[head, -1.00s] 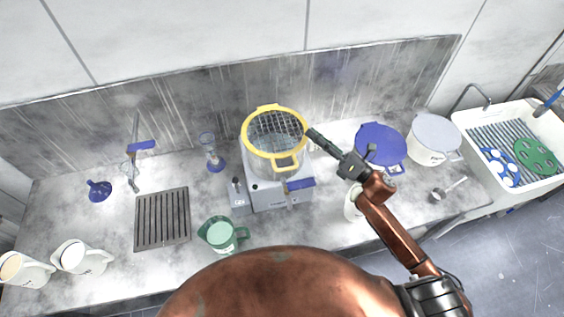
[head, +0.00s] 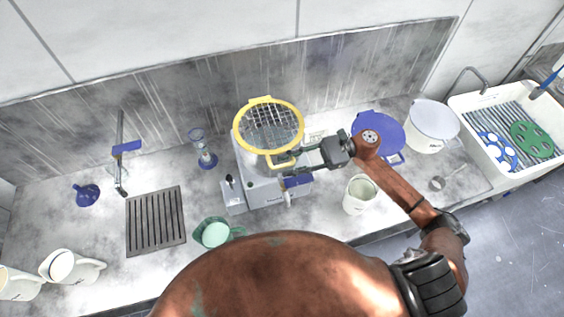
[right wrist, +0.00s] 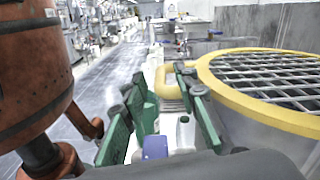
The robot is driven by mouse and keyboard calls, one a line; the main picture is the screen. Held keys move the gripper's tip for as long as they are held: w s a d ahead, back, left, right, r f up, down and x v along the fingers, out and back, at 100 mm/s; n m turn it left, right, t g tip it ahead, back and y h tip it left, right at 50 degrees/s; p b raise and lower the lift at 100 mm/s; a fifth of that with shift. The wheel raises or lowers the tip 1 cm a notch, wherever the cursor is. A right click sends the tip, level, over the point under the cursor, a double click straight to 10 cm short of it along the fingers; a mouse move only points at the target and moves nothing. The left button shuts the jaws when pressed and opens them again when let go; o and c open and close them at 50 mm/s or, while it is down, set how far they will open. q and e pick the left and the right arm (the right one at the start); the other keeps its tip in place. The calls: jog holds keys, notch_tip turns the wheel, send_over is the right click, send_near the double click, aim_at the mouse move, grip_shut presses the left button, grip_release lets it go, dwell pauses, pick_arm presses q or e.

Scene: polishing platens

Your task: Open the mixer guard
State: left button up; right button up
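The mixer (head: 262,192) is a grey box with a bowl on top. Its guard, a wire grid in a yellow ring (head: 243,112), lies flat over the bowl; it also shows at the right of the right wrist view (right wrist: 290,112). A yellow handle (head: 281,163) sticks out from the ring's front. My right gripper (head: 284,156) is at this handle, coming from the right. In the right wrist view its green-padded fingers (right wrist: 165,112) are apart, with the handle (right wrist: 168,84) showing between and beyond them. I cannot tell whether they touch it. My left gripper is out of view.
A blue lever (head: 298,182) is on the mixer's front right. A green jug (head: 212,233) stands in front, a white beaker (head: 359,195) under my right forearm. A blue lid (head: 378,130) and a white pot (head: 432,122) stand right. A drain grate (head: 155,220) lies left.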

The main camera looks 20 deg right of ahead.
jog(key=shift+a+p, duration=0.3)
jog(key=shift+a, duration=0.9)
jog(key=shift+c, duration=0.5)
grip_shut()
